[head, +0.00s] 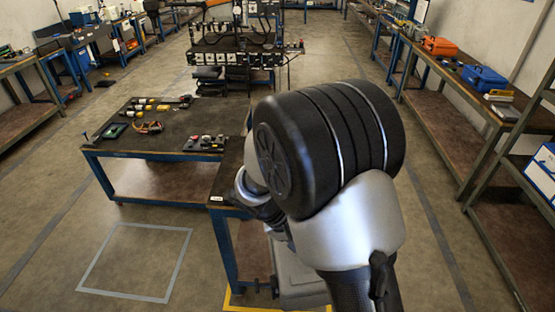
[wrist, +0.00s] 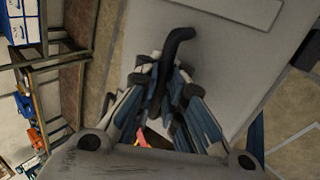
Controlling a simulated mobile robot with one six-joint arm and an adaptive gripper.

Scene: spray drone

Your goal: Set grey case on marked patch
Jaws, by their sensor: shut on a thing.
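The grey case (head: 293,268) shows low in the head view, partly hidden behind my arm. In the wrist view its broad grey face (wrist: 228,75) fills the middle, with a dark handle (wrist: 180,40). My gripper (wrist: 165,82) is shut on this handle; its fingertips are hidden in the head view. A pale grey outlined square (head: 115,294) lies empty on the floor at lower left. A yellow outline (head: 238,306) shows on the floor below the case. I cannot tell whether the case touches the floor.
A low blue-framed table (head: 130,155) with small parts stands left of my arm. Its nearer section with a blue leg (head: 224,250) stands close beside the case. Benches (head: 470,105) line the right wall. Open floor lies around the pale outlined square.

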